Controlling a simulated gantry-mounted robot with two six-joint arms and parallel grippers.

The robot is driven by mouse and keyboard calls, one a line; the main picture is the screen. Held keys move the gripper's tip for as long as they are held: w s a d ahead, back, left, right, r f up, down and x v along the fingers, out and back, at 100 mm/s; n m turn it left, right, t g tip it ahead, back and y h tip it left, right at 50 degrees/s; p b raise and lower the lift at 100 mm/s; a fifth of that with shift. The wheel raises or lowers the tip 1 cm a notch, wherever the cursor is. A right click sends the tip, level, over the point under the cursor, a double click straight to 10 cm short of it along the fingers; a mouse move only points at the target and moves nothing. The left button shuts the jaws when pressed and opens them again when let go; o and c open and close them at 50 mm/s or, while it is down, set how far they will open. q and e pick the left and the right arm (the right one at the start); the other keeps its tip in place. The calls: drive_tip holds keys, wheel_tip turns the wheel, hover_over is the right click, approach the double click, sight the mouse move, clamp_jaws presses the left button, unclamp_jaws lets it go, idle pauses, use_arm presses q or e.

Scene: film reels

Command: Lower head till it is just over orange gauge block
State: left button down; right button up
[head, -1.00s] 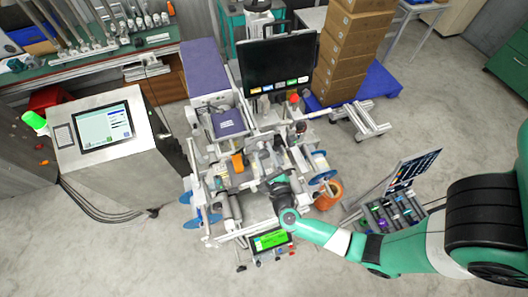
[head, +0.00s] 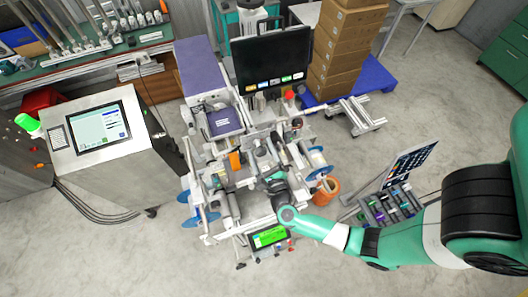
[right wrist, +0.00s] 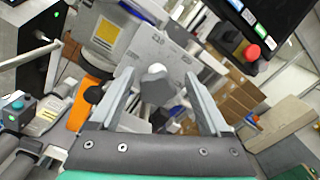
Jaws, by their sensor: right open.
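An orange block (head: 235,161), which looks like the gauge block, stands upright in the middle of the machine. In the right wrist view an orange piece (right wrist: 91,102) shows left of the fingers, with a dark round knob beside it. My right gripper (right wrist: 159,80) is open, its two grey fingers spread. A grey part with a pale rounded top (right wrist: 155,82) shows between the fingers; I cannot tell whether it is the head or whether they touch it. In the head view my right gripper (head: 265,168) is over the machine, right of the orange block, its fingertips unclear. My left gripper is not seen.
A black monitor (head: 273,55) stands behind the machine, with a red button (right wrist: 252,52) near it. Reel discs (head: 316,160) flank the machine. A green-screen panel (head: 268,236) is at its front. A console (head: 98,135) stands left and cartons (head: 345,50) behind right.

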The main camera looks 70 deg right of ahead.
drive_tip(key=b+v, duration=0.1)
drive_tip(key=v, duration=1)
drive_tip(key=shift+s, duration=0.2)
drive_tip(key=shift+a, duration=0.1)
